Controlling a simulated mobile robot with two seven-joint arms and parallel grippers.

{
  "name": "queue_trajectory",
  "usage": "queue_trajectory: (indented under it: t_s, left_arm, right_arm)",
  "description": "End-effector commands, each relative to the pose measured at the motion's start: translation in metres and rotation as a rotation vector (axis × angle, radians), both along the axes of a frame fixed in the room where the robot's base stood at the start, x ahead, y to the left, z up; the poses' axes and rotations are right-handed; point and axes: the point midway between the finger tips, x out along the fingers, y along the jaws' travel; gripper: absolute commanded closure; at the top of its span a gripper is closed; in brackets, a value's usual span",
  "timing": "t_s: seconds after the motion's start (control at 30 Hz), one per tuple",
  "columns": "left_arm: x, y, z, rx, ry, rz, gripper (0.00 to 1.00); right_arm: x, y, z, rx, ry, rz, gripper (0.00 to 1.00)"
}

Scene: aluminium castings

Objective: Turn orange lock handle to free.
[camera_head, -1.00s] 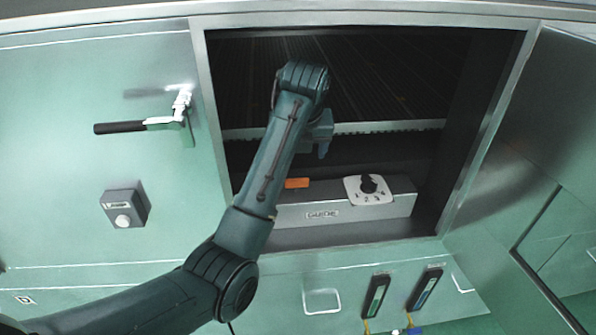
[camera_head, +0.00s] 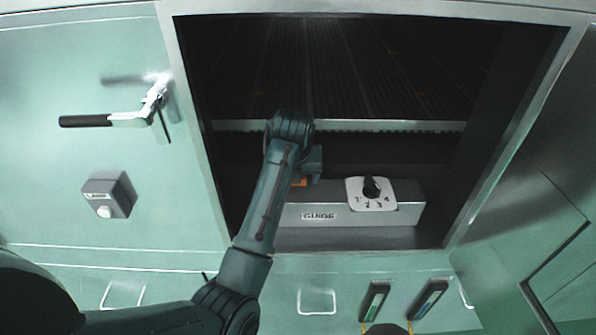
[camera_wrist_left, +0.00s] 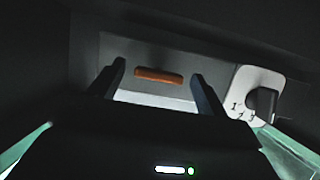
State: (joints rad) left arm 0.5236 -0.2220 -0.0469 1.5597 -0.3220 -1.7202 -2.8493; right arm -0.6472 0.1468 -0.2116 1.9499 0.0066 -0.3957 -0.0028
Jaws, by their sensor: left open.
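The orange lock handle (camera_head: 299,182) lies on top of the grey guide box (camera_head: 300,228) inside the open cabinet. In the head view my left arm covers most of it. In the left wrist view the orange handle (camera_wrist_left: 158,76) lies lengthwise across the picture, beyond and between my fingers. My left gripper (camera_wrist_left: 160,82) is open, one finger to each side of the handle, with nothing held; I cannot tell how far it is above the handle. In the head view the left gripper (camera_head: 313,172) is mostly hidden behind its own wrist. My right gripper is not in view.
A white plate with a black numbered knob (camera_head: 371,188) sits on the box, right of the handle. The cabinet frame (camera_head: 195,130) bounds the opening, with a toothed rail (camera_head: 390,126) behind. A black-gripped lever (camera_head: 88,121) and a button box (camera_head: 108,195) are on the left panel.

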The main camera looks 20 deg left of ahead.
Motion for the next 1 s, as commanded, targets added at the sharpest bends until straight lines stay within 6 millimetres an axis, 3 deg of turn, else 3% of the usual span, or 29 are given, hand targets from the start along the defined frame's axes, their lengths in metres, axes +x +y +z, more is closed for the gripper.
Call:
queue_trajectory:
  t_s: [0.23, 0.77, 1.0]
  left_arm:
    - [0.0000, 0.0001, -0.0002, 0.000, 0.000, 0.000, 0.24]
    - [0.0001, 0.0000, 0.0000, 0.000, 0.000, 0.000, 0.68]
    - [0.0002, 0.0003, 0.0002, 0.001, 0.000, 0.018, 0.68]
  right_arm:
    - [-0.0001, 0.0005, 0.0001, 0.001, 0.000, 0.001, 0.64]
    - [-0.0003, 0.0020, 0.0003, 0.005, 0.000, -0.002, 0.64]
    - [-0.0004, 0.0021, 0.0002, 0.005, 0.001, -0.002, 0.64]
